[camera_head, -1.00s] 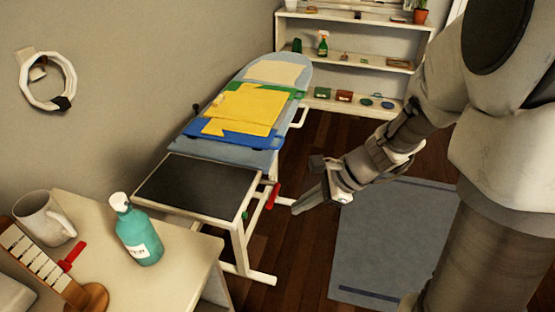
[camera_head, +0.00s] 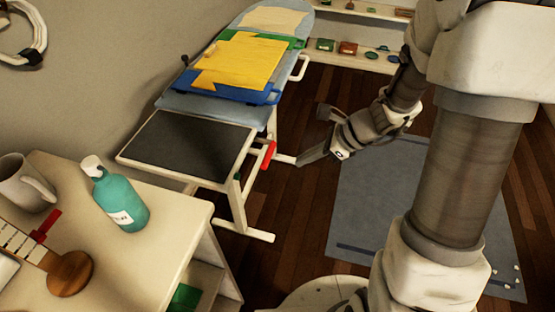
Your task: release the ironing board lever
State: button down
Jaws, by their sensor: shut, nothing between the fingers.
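The ironing board (camera_head: 184,98) stands against the wall with its white frame and a dark panel (camera_head: 190,146) at the near end. A red lever (camera_head: 268,154) sits on the frame's right side, just below the panel's right edge. My gripper (camera_head: 302,160) is shut and empty, to the right of the red lever and pointing left toward it. A small gap of floor shows between the fingertips and the lever. A white bar of the frame passes close to the fingertips; I cannot tell whether they touch it.
Folded yellow, blue and green clothes (camera_head: 243,62) lie on the board. A side table (camera_head: 150,215) at lower left holds a teal bottle (camera_head: 120,200) and a mug (camera_head: 22,186). A blue-grey rug (camera_head: 385,195) lies on the right. A shelf (camera_head: 345,57) stands behind.

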jog(key=b+x, duration=0.4)
jog(key=x, duration=0.6)
jog(key=r, duration=0.2)
jog(key=r+p, duration=0.1)
jog(key=r, duration=0.1)
jog(key=shift+w+a, duration=0.1)
jog(key=shift+a, duration=0.25)
jog(key=shift+p, duration=0.35)
jog(key=shift+r+g+p, duration=0.15)
jog(key=shift+g+p, duration=0.15)
jog(key=shift+p, duration=0.25)
jog(key=shift+r+p, duration=0.1)
jog(key=shift+p, duration=0.35)
